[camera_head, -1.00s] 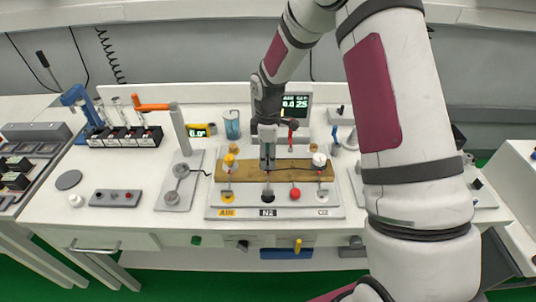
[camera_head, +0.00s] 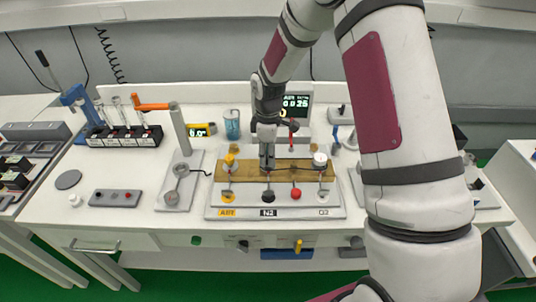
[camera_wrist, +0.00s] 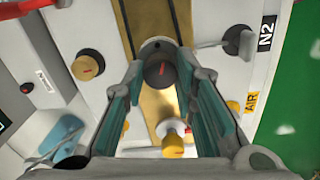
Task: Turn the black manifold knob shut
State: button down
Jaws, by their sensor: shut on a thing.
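The black manifold knob (camera_wrist: 158,74), with a red mark on its face, sits on the brass-coloured manifold bar in the wrist view. My gripper (camera_wrist: 163,84) has its two teal-padded fingers on either side of the knob and is shut on it. In the head view my gripper (camera_head: 267,166) points down at the middle of the manifold bar (camera_head: 240,169), above the N2 label (camera_head: 268,212). It hides the black knob there.
A yellow knob (camera_head: 229,160) stands left on the bar and a white knob (camera_head: 320,160) right. Black and red fittings sit in front on the panel. A grey lever plate (camera_head: 173,197) lies to the left. My arm covers much of the right side.

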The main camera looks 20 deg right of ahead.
jog(key=m+b, duration=0.1)
jog(key=m, duration=0.9)
jog(key=shift+m+b, duration=0.3)
jog(key=shift+b, duration=0.05)
jog(key=shift+m, duration=1.9)
jog(key=c, duration=1.3)
grip_release()
notch_tip(320, 180, up, 12)
